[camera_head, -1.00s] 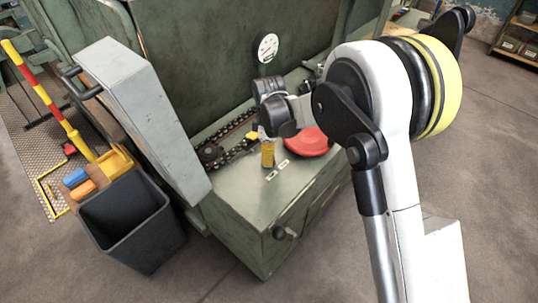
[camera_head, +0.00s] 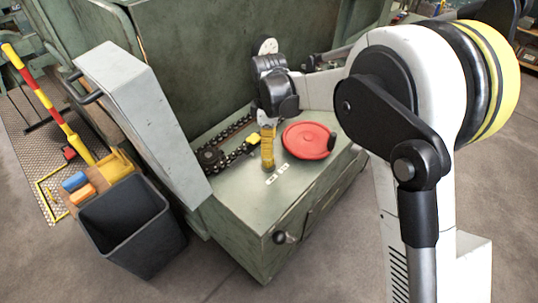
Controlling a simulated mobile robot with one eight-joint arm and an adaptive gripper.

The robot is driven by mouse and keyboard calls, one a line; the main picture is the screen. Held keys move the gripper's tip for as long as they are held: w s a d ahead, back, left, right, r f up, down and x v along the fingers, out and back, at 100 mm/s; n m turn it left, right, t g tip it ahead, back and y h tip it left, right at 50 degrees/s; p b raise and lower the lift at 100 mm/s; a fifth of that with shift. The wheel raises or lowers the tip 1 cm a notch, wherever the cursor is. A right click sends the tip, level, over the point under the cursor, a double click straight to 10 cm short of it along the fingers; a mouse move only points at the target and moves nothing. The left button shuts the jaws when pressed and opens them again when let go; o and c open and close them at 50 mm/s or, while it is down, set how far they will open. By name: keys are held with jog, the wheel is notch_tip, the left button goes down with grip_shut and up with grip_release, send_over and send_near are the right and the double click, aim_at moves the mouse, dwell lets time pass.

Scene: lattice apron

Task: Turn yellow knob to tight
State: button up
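The yellow knob (camera_head: 267,153) stands upright on the green machine's top, beside small white labels (camera_head: 277,174) whose text is too small to read. My gripper (camera_head: 268,119) is dark, points down and sits right above the knob, overlapping its top in the picture. I cannot tell whether they touch. The fingers are too small and too hidden by the wrist to show whether they are open or shut.
A red handwheel (camera_head: 305,141) lies right of the knob. A chain (camera_head: 236,128) with a sprocket (camera_head: 209,157) and a small yellow block (camera_head: 253,140) are to its left. A grey raised panel (camera_head: 140,110) and a dark bin (camera_head: 128,222) stand further left.

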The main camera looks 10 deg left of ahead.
notch_tip(320, 180, up, 5)
jog(key=shift+f, duration=0.1)
dwell(0.5)
jog(key=s+d+r+m+t, duration=0.1)
jog(key=s+d+r+m, duration=0.25)
jog(key=d+r, duration=0.35)
jog(key=s+d+r+m+t, duration=0.25)
jog(key=d+r+m, duration=0.2)
jog(key=d, duration=0.55)
jog(key=s+d+f+m+t, duration=0.1)
jog(key=s+d+m+t, duration=0.2)
jog(key=s+d+m, duration=0.8)
jog(key=s+d, duration=0.3)
jog(key=s, duration=0.1)
jog(key=shift+f+t, duration=0.25)
jog(key=shift+t, duration=0.1)
